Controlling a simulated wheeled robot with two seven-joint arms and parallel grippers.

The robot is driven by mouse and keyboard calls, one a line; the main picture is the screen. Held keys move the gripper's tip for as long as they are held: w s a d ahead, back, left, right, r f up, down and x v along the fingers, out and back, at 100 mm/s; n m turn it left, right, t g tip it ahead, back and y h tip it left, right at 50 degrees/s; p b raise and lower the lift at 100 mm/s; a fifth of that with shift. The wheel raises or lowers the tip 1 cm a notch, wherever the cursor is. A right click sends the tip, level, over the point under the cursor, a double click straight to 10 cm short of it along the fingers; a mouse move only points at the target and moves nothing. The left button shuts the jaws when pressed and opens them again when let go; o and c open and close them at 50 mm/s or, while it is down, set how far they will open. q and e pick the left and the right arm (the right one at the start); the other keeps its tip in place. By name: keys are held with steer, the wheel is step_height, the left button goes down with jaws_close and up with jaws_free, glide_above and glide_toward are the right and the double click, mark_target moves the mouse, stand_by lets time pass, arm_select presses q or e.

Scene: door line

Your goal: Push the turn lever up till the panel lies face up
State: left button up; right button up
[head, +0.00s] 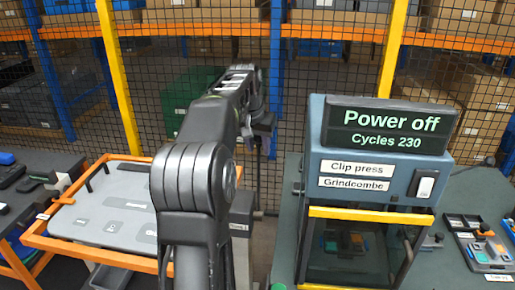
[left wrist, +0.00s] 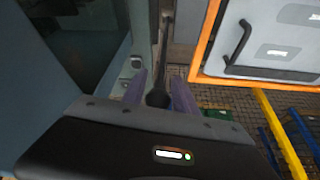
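The panel (head: 118,213) is a pale grey board with darker grey patches, small labels and black handles, set in an orange frame at the left of the head view. It lies nearly level there; its exact tilt is hard to tell. It also shows in the left wrist view (left wrist: 275,38). The turn lever (left wrist: 166,40) is a dark rod with a round black knob in the left wrist view. My right gripper is out of view.
A clip press (head: 375,168) with a "Power off" display stands right of my left arm. Small trays (head: 487,250) lie at the far right. A dark bench (head: 25,195) with loose items is at the left. A mesh fence with yellow posts (head: 118,75) closes off the back.

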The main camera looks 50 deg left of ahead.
mark_target(257, 137)
arm_select(q)
steer(key=shift+w+a+f, duration=0.1)
steer(key=shift+w+f, duration=0.05)
steer(key=shift+f, duration=0.1)
steer(key=shift+s+r, duration=0.2)
steer(key=shift+r, duration=0.05)
steer(key=b+v, duration=0.1)
steer(key=v, duration=0.6)
steer(key=shift+w+r, duration=0.1)
steer(key=shift+r, duration=0.05)
